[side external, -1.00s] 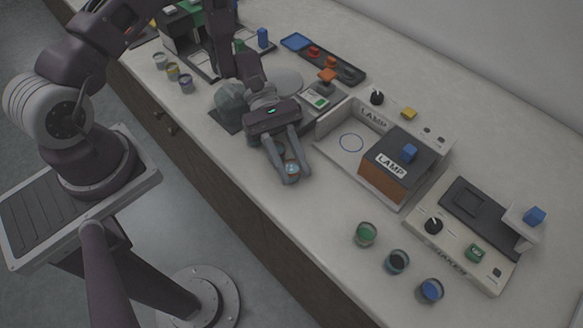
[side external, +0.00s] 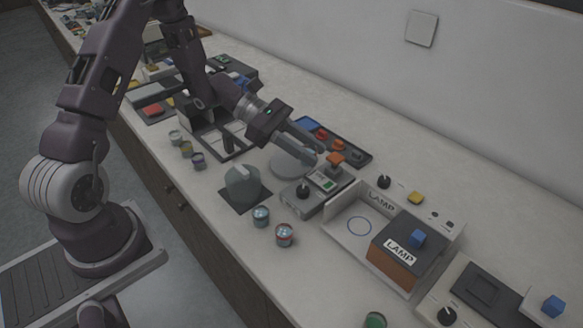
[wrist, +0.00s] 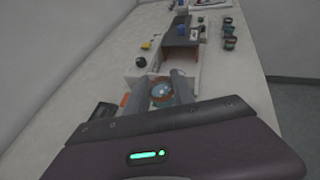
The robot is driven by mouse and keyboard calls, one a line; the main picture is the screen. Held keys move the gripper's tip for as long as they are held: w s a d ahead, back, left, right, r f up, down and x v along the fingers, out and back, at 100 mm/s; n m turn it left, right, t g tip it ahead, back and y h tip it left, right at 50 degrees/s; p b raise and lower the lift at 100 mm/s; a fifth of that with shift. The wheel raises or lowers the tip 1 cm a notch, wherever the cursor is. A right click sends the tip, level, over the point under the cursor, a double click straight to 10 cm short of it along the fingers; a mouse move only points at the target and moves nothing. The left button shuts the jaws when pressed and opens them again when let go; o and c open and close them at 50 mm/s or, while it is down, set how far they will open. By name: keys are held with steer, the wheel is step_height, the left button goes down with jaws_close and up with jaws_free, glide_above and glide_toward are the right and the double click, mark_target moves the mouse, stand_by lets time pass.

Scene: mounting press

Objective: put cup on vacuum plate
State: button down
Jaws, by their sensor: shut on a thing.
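My gripper (side external: 318,151) is shut on a small cup, with its fingers over or beside the pale round vacuum plate (side external: 289,166). The wrist view shows the cup (wrist: 161,93) between the fingers, with blue contents and an orange-brown rim. In the side view the fingers hide most or all of the cup. I cannot tell the exact gap between cup and plate. The plate is partly covered by the gripper.
A clear dome (side external: 242,187) stands on a dark mat left of the plate. Two cups (side external: 261,215) (side external: 284,235) stand in front. The lamp box (side external: 402,250) is farther right.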

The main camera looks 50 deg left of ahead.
mark_target(291, 162)
steer(key=w+a+n+t+y, duration=0.3)
steer(key=w+a+n+t, duration=0.2)
steer(key=a, duration=0.6)
steer(key=f, duration=0.9)
steer(key=shift+s+f, duration=0.15)
steer(key=shift+s, duration=0.1)
steer(key=shift+f, duration=0.1)
steer(key=c, duration=1.1)
jaws_free()
